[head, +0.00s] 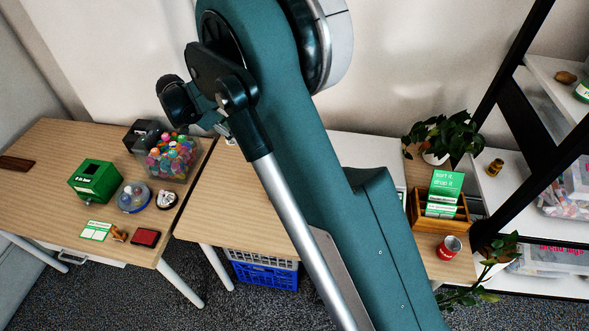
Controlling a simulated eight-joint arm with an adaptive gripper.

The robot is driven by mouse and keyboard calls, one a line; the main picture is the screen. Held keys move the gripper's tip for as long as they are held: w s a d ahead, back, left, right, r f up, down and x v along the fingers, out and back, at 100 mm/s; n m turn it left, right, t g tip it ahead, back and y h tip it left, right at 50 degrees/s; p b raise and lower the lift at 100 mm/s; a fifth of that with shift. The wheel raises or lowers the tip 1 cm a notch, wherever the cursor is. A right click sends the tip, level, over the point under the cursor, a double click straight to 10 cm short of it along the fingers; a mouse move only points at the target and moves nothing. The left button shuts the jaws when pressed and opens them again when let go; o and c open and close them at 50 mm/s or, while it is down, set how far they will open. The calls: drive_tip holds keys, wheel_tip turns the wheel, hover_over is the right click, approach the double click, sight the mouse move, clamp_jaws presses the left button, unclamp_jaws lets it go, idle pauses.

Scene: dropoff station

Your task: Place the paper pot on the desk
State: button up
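No thing that I can clearly make out as a paper pot shows in the head view. A wooden-topped desk (65,190) stands at the left, with a second wooden-topped table (225,205) beside it to the right. Which of them is the desk of the task, I cannot tell. The dark end of my arm, with my gripper (215,118), is above the gap between these tables, near a clear tub of colourful bottles. Its fingers are mostly hidden by my arm, and I cannot see whether it holds anything.
The left desk bears a green box (96,181), the clear tub (172,158), a round clear container (134,197) and small cards. At the right are a potted plant (440,140), a wooden card holder (424,223), a red can (449,248) and a black-framed shelf (520,85). Blue crate (265,275) below.

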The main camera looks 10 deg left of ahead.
drive_tip(key=shift+f+b, duration=0.75)
drive_tip(key=shift+f, duration=2.4)
drive_tip(key=shift+f, duration=0.1)
drive_tip(key=shift+f+b, duration=0.45)
drive_tip(key=shift+f, duration=1.3)
drive_tip(key=shift+f, duration=0.15)
drive_tip(key=o, duration=1)
drive_tip(key=p+v, duration=0.2)
drive_tip(key=v, duration=1)
drive_tip(key=shift+d+p, duration=0.1)
drive_tip(key=shift+p, duration=0.3)
